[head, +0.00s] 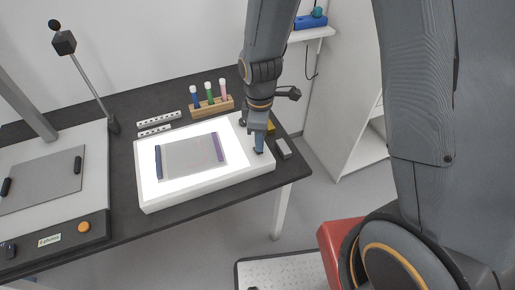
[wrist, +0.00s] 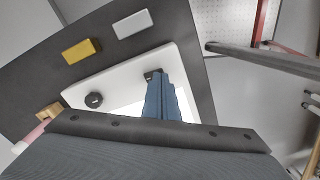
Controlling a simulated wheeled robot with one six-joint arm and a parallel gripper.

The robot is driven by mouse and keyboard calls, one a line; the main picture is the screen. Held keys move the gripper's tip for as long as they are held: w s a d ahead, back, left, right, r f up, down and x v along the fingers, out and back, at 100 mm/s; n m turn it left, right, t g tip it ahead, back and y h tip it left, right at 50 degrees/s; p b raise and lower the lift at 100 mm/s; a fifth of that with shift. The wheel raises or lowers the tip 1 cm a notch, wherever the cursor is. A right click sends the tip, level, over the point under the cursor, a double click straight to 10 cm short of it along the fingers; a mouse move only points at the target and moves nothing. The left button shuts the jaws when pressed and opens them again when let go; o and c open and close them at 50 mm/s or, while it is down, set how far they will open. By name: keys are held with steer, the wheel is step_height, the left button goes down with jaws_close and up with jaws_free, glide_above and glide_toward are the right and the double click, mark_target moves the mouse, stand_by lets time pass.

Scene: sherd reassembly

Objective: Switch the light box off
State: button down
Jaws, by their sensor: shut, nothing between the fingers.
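The light box (head: 205,190) stands on the dark table, and its panel glows bright white. A translucent sheet with a dark blue bar and a purple bar lies on the panel. In the wrist view the white rim (wrist: 120,72) carries a round black knob (wrist: 94,100) and a small black switch (wrist: 151,72). My gripper (head: 258,151) points down at the right rim of the light box, its blue fingers shut and empty. In the wrist view the fingertips (wrist: 158,80) are right at the switch and partly cover it; I cannot tell whether they touch it.
A yellow block (wrist: 82,51) and a pale block (wrist: 132,24) lie on the table beyond the rim. A wooden rack (head: 211,107) with several capped tubes stands behind the light box. A press-like device (head: 45,185) is at the left. The table's right edge is close to my gripper.

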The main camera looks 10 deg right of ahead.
steer(key=shift+f+b, duration=0.4)
steer(key=shift+f, duration=0.3)
stand_by(0.8)
step_height(320, 180, up, 7)
steer(key=p, duration=0.6)
stand_by(0.3)
stand_by(0.4)
steer(key=s+d+r+m+b, duration=0.1)
steer(key=s+d+r+m, duration=0.3)
steer(key=d+m, duration=0.2)
steer(key=s+d+r+m+t+b, duration=0.1)
steer(key=s+d+r+m+b, duration=0.1)
steer(key=d+r+m, duration=0.3)
steer(key=s+d+m, duration=0.1)
steer(key=m, duration=0.3)
steer(key=shift+s+d+b, duration=0.3)
steer(key=shift+s+d, duration=0.05)
